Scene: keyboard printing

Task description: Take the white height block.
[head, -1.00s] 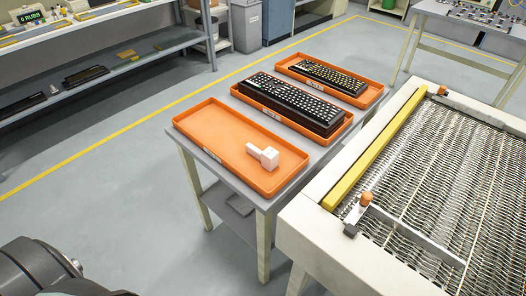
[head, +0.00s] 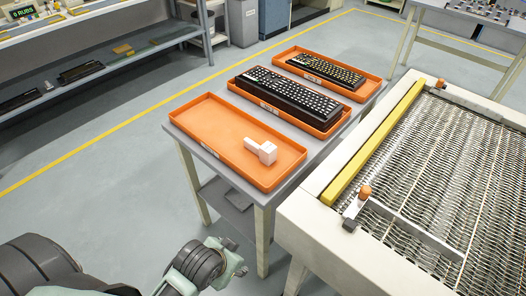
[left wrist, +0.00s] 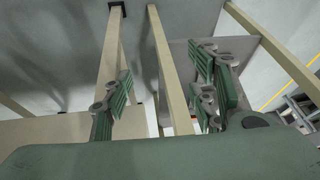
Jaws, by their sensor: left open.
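The white height block (head: 267,153), a small cube with a bar-like handle pointing left, lies in the front orange tray (head: 205,107) on the grey table, right of the tray's middle. My left gripper (head: 235,258) is below the tray, in front of the table's near legs, apart from the block. My right gripper is in neither view.
Two more orange trays behind hold black keyboards (head: 290,98) (head: 325,72). A conveyor with a yellow rail (head: 375,140) stands close on the right. Table legs (left wrist: 170,70) and a lower shelf are near my left gripper. Open floor lies left of the table.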

